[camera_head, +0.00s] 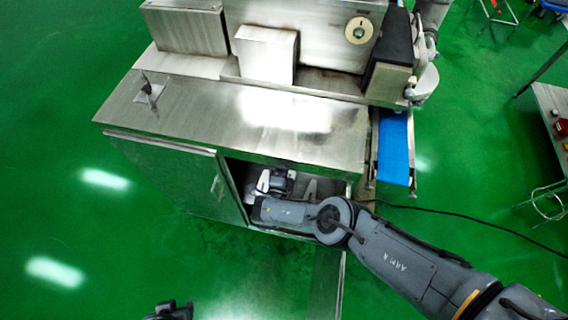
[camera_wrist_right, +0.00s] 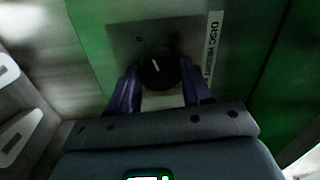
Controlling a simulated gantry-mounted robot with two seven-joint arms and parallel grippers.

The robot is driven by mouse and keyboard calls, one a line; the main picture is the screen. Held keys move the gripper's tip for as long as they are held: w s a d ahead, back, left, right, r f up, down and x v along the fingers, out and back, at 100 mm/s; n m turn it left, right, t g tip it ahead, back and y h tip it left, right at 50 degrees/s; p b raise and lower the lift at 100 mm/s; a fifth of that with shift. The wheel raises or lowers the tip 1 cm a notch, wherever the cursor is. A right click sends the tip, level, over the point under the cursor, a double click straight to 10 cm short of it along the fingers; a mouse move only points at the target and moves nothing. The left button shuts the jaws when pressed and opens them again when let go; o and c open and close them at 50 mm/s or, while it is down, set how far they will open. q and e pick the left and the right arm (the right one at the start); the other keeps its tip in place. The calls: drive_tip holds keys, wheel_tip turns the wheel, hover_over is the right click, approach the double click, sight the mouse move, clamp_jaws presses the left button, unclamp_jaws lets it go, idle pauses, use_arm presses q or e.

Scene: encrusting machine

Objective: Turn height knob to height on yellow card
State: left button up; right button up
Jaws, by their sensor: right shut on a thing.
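The height knob (camera_wrist_right: 158,70) is round and black with a white pointer line, on a grey plate (camera_wrist_right: 125,38) beside a vertical label reading "DISC HEIGHT" (camera_wrist_right: 213,48). The pointer leans slightly left of straight up in the right wrist view. My right gripper (camera_wrist_right: 160,82) is shut on the knob, with one finger on each side. In the head view my right arm reaches into the open cabinet (camera_head: 235,190) under the machine; the knob is hidden there. A dark part, seemingly my left gripper (camera_head: 168,311), shows at the bottom edge; its fingers are not clear. I cannot make out a yellow card.
The steel machine top (camera_head: 230,115) lies above the cabinet opening. A blue conveyor belt (camera_head: 394,148) is at its right. A cream disc (camera_head: 359,30) is on the upper housing. A black cable (camera_head: 470,218) crosses the green floor. Floor at left is clear.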

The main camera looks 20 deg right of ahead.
drive_tip(key=shift+n+b, duration=0.55)
drive_tip(key=shift+n, duration=0.75)
drive_tip(key=o, duration=1)
drive_tip(key=shift+d, duration=0.1)
drive_tip(key=shift+o, duration=0.2)
drive_tip(key=shift+s, duration=0.15)
drive_tip(key=p+v, duration=0.2)
drive_tip(key=v, duration=0.8)
drive_tip(key=shift+s+p, duration=0.25)
drive_tip(key=shift+p, duration=0.05)
